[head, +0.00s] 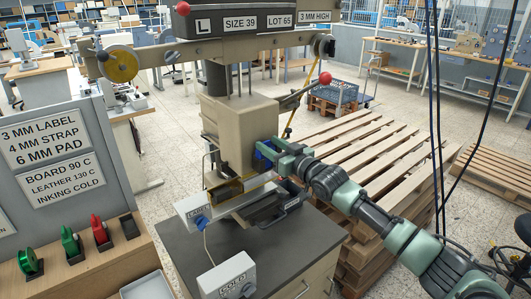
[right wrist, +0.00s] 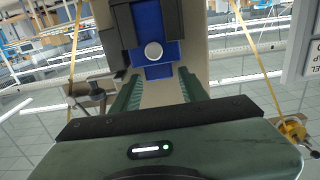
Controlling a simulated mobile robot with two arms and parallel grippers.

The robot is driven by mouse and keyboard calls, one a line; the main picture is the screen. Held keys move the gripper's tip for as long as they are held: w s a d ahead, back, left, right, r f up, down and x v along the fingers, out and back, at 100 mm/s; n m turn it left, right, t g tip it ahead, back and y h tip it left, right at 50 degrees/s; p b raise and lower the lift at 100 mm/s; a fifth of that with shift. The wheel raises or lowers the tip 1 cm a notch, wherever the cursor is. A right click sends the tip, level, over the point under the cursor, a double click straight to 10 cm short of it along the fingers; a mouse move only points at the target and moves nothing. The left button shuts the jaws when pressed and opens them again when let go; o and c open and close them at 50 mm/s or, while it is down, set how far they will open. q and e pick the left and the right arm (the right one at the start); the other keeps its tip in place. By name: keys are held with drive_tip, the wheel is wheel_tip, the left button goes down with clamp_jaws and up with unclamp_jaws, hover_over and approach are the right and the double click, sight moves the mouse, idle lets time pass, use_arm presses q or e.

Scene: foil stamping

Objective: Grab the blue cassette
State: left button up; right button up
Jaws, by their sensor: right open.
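The blue cassette (head: 264,149) sits in the side of the beige stamping press head, partly hidden by my right gripper (head: 280,155) in the head view. In the right wrist view the cassette (right wrist: 150,22) is a blue block between dark guides, with a round pale knob (right wrist: 153,52) on its near face. My right gripper is open, its two green fingers (right wrist: 160,82) pointing at the cassette, one on each side of the knob's line. The fingers look just short of the cassette, with nothing between them. My left gripper is not in view.
The press (head: 236,120) stands on a dark-topped cabinet (head: 190,250), with a box marked COLD (head: 228,276) in front. Green, red and dark items stand on a wooden shelf (head: 85,270) at left. Stacked pallets (head: 350,160) are at right, beneath my right arm.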

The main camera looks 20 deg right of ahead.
drive_tip(key=shift+w+f, duration=0.1)
drive_tip(key=shift+w, duration=0.1)
drive_tip(key=shift+s, duration=0.1)
clamp_jaws()
drive_tip(key=shift+r, duration=0.2)
